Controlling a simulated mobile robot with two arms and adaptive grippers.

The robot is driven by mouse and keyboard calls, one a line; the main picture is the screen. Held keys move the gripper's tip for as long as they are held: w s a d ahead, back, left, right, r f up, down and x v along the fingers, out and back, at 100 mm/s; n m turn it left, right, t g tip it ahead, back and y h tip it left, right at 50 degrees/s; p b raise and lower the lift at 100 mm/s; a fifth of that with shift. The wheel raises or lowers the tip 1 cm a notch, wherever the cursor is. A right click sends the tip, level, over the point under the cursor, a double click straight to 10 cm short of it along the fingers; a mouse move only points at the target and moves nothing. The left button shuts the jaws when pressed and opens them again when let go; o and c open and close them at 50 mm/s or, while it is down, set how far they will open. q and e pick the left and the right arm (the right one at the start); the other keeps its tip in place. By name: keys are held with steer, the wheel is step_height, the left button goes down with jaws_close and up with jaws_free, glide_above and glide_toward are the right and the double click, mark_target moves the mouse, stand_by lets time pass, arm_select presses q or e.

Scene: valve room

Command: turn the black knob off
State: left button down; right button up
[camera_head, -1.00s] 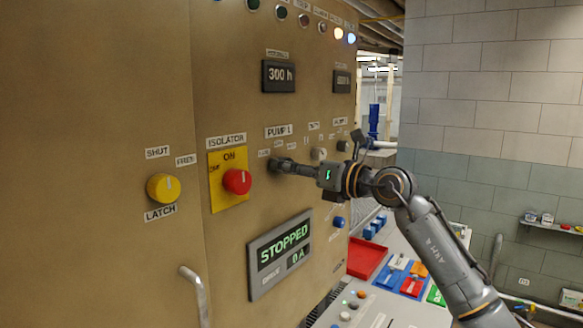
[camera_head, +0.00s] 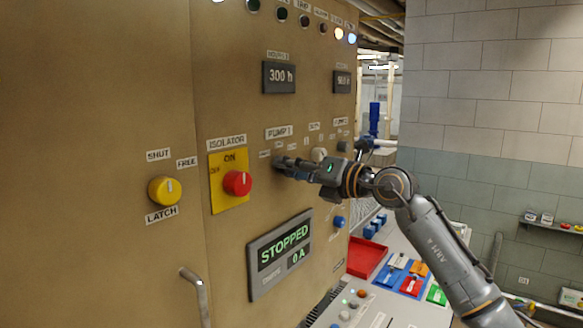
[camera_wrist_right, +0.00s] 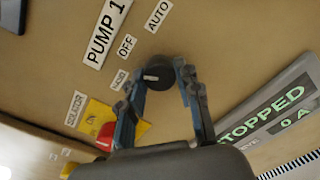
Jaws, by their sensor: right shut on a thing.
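The black knob (camera_wrist_right: 155,70) is on the panel beside the PUMP 1 label (camera_wrist_right: 107,32). My right gripper (camera_wrist_right: 161,76) is shut on it, one finger on each side, in the right wrist view. A white mark on the knob lies on the side toward the HAND label (camera_wrist_right: 119,80). The OFF label (camera_wrist_right: 127,46) and AUTO label (camera_wrist_right: 158,15) are farther round it. In the head view my right gripper (camera_head: 283,163) reaches the panel from the right and hides most of the knob. My left gripper is in neither view.
A red isolator knob (camera_head: 237,183) on a yellow plate and a yellow latch knob (camera_head: 163,190) are left of my gripper. The display (camera_head: 280,254) below reads STOPPED, 0 A. A pale knob (camera_head: 319,154) is close above my wrist. A red tray (camera_head: 367,258) is on the lower right desk.

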steer(key=shift+r+m+p, duration=0.1)
steer(key=shift+m+p, duration=0.55)
steer(key=shift+m, duration=1.65)
steer(key=o, duration=1.1)
steer(key=shift+o, duration=0.2)
steer(key=shift+d, duration=0.1)
steer(key=v, duration=1.2)
steer(key=shift+w, duration=0.1)
